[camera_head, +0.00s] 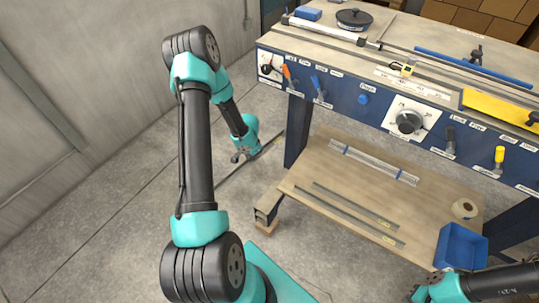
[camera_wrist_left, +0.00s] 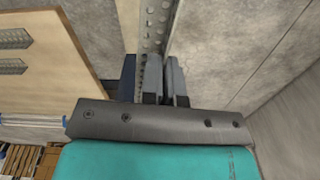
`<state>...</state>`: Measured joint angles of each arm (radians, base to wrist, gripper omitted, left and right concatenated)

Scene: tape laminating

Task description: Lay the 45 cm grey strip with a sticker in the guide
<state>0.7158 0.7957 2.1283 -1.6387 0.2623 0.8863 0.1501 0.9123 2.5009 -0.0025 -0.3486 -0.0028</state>
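My left gripper (camera_head: 243,157) is out over the floor to the left of the table. It is shut on a long thin grey strip (camera_head: 228,176), which sticks out on both sides of it. In the left wrist view, the perforated strip (camera_wrist_left: 158,25) runs between the fingers (camera_wrist_left: 163,82). A small yellowish mark shows near its far end; I cannot tell if it is the sticker. A long rail (camera_head: 333,33), which may be the guide, runs along the tabletop. My right gripper (camera_head: 416,295) is at the bottom edge, cropped, its fingers unclear.
Two grey strips with yellow stickers (camera_head: 386,223) lie on the lower shelf (camera_head: 330,165), with a strapped bundle (camera_head: 374,163) behind. A tape roll (camera_head: 464,208) and blue bin (camera_head: 459,246) are at right. The table's front panel (camera_head: 345,92) has knobs and levers. A black round container (camera_head: 354,19) stands on top.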

